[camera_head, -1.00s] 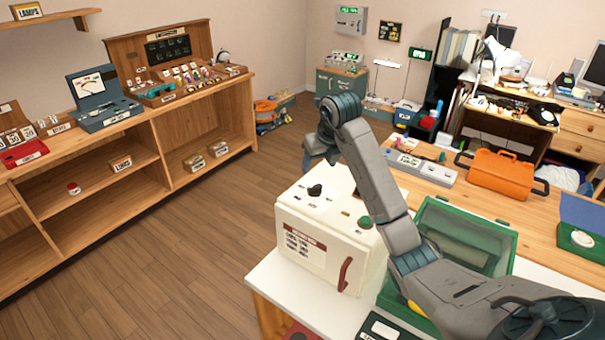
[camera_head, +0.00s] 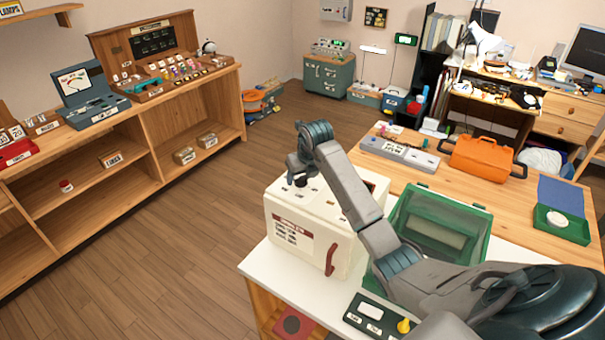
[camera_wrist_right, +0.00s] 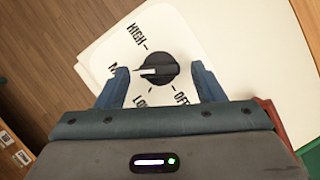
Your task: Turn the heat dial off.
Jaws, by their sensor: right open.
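The heat dial (camera_wrist_right: 156,69) is a round black knob on a white plate printed HIGH, LOW, OFF and a partly hidden word starting with M. Its white pointer mark faces left, toward the M word. The dial (camera_head: 301,181) sits on top of a cream box (camera_head: 300,231) with a red handle. My right gripper (camera_head: 299,163) points down over the dial. In the right wrist view the right gripper (camera_wrist_right: 160,69) is open, with one blue finger on each side of the dial; I cannot tell whether they touch it. My left gripper is not in view.
A green-framed clear bin (camera_head: 435,215) stands right of the cream box. A black panel with a yellow knob (camera_head: 404,326) lies in front. An orange case (camera_head: 484,158) is on the wooden table behind. Open floor (camera_head: 170,245) lies to the left.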

